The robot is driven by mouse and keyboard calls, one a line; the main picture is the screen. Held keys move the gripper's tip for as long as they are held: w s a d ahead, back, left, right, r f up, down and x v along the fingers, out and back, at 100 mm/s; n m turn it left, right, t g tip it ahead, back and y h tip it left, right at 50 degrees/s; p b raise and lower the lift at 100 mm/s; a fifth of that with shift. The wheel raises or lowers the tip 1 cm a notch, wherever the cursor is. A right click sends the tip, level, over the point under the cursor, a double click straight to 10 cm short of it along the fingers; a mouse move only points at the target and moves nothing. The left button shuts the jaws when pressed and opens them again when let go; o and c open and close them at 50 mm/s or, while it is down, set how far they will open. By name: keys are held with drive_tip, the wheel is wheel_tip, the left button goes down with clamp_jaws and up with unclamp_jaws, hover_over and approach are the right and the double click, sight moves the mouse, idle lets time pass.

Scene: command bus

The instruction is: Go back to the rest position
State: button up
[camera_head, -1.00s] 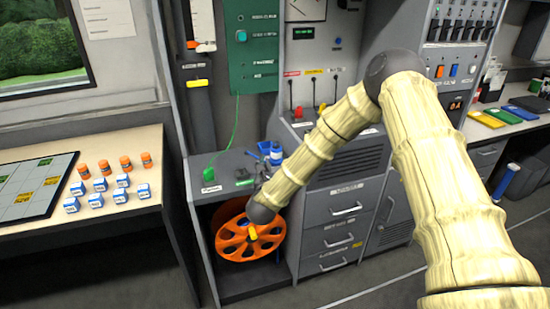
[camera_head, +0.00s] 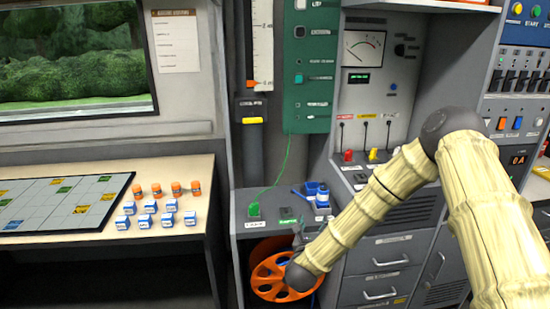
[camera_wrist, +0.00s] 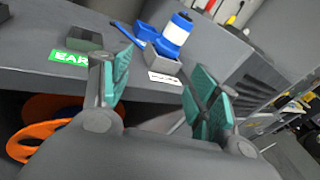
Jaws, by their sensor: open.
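My gripper (camera_wrist: 160,88) shows in the wrist view with its two teal-padded fingers apart and nothing between them. It is in front of the grey shelf top (camera_wrist: 30,80), near a blue and white bottle (camera_wrist: 178,35) in a grey holder and a green-labelled block (camera_wrist: 83,40). In the head view my arm bends down to a dark wrist joint that overlaps the orange reel (camera_head: 268,272). The fingers cannot be made out clearly there.
The orange reel (camera_wrist: 32,142) sits in the open bay under the shelf. A grey drawer cabinet (camera_head: 372,262) stands right of it. At left, a table (camera_head: 60,238) holds a grid board (camera_head: 50,205), several orange jars (camera_head: 176,188) and blue-white boxes (camera_head: 150,206). A green cord (camera_head: 283,165) hangs above the shelf.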

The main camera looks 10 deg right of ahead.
drive_tip(key=s+a+f+n+g+y+p, duration=0.1)
drive_tip(key=s+a+f+n+g+y, duration=0.2)
drive_tip(key=s+f+n, duration=0.8)
drive_tip(key=s+a+f+n+g+y, duration=0.1)
drive_tip(key=s+f+n+g+y, duration=0.25)
drive_tip(key=s+f+n, duration=0.7)
drive_tip(key=s+d+f+n+g, duration=0.2)
drive_tip(key=s+n, duration=0.6)
drive_tip(key=s, duration=0.6)
drive_tip(key=s+d+f+n+g+p, duration=0.1)
drive_tip(key=s+d+n+g, duration=0.3)
drive_tip(key=s, duration=1.1)
drive_tip(key=f+n+g, duration=0.1)
drive_tip(key=n+g, duration=0.2)
drive_tip(key=n, duration=0.1)
drive_tip(key=shift+s+f, duration=0.2)
drive_tip(key=shift+s, duration=0.05)
drive_tip(key=shift+g, duration=0.25)
